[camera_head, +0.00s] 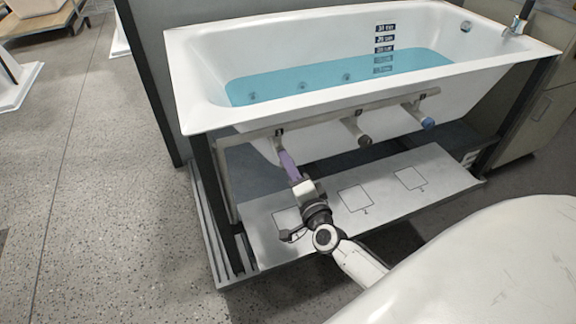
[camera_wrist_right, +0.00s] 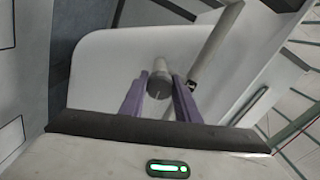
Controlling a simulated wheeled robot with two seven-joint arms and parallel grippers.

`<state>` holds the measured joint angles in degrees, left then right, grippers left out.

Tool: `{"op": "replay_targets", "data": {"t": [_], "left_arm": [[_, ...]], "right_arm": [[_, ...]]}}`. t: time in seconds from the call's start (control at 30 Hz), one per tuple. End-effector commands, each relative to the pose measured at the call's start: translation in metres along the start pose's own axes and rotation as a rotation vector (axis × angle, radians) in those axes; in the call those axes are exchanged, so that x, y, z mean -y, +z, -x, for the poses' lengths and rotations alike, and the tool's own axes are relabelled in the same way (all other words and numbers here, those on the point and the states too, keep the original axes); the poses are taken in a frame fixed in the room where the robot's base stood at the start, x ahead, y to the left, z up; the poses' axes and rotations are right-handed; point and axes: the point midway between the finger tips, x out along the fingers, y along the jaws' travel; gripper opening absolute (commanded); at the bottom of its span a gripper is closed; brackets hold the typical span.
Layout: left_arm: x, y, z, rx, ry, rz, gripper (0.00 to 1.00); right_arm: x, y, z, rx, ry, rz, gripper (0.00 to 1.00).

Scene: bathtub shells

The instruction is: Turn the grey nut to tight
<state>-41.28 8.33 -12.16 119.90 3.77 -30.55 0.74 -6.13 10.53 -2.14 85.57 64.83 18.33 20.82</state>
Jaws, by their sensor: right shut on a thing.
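The grey nut (camera_wrist_right: 160,84) is a round cap with a pale line on its face, seen end-on in the right wrist view. The purple fingers of my right gripper (camera_wrist_right: 160,92) are on both sides of it, shut on it. In the head view my right gripper (camera_head: 285,158) reaches up to the leftmost stub under the bathtub's front rim. The gripper hides the nut there. My left gripper is not in view.
The white bathtub (camera_head: 200,108) holds blue water. A pipe rail (camera_head: 320,117) under its rim carries a brownish-grey capped stub (camera_head: 361,138) and a blue-capped stub (camera_head: 428,123). Below lies a grey shelf (camera_head: 385,203) with marked squares. Dark frame posts (camera_head: 205,165) stand at the sides.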

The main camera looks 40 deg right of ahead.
Motion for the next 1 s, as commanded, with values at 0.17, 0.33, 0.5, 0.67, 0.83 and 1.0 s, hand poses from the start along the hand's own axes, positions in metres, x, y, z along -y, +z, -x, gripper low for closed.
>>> {"op": "replay_targets", "data": {"t": [0.17, 0.33, 0.5, 0.67, 0.83, 1.0], "left_arm": [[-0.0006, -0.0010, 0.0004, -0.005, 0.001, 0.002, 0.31], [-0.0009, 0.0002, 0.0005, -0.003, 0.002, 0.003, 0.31], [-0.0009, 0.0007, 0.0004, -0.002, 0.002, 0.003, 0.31], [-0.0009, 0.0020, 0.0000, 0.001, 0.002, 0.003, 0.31], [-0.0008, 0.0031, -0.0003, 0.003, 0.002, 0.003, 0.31], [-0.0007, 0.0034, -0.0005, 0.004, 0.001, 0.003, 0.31]], "right_arm": [[-0.0016, 0.0008, 0.0009, 0.001, 0.003, -0.052, 0.07], [-0.0015, 0.0009, 0.0009, 0.001, 0.003, -0.073, 0.07], [-0.0014, 0.0009, 0.0009, 0.001, 0.003, -0.076, 0.07], [-0.0015, 0.0009, 0.0009, 0.001, 0.003, -0.076, 0.07], [-0.0013, 0.0008, 0.0007, 0.001, 0.003, -0.075, 0.48], [-0.0007, 0.0005, 0.0004, 0.001, 0.002, -0.074, 0.48]]}}
